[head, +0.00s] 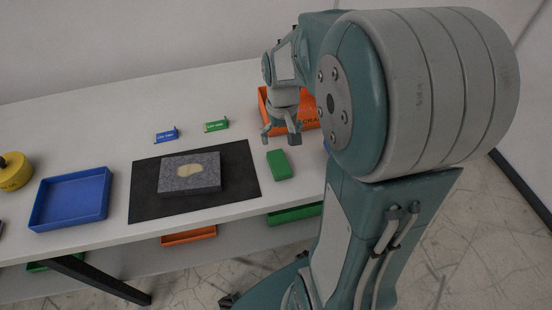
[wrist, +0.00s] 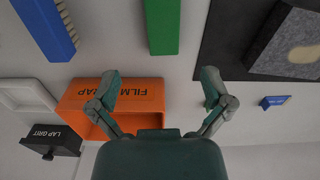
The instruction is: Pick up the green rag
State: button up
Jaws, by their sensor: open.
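The green rag (head: 279,165) appears as a small green block-shaped piece on the white table, just right of the black mat. It also shows at the top of the wrist view (wrist: 163,25), partly cut off by the frame edge. My gripper (head: 281,136) is open and empty, with its fingers pointing down just behind the green rag in the head view. In the wrist view the open fingers (wrist: 160,82) are spread wider than the rag. The rag lies beyond the fingertips, and I see no contact.
An orange FILM SCRAP bin (wrist: 112,97) stands by my gripper. A granite block (head: 190,174) with a pale patch sits on the black mat (head: 240,165). A blue tray (head: 70,200) is at left. A blue brush (wrist: 45,28) and a black LAP GRIT box (wrist: 55,139) are nearby.

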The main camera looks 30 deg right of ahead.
send_over(280, 164)
jog(key=f, duration=0.5)
jog(key=shift+w+d+f, duration=0.15)
jog(key=shift+d+f, duration=0.1)
jog(key=f, duration=0.5)
jog(key=shift+a, duration=0.25)
jog(key=c, duration=0.9)
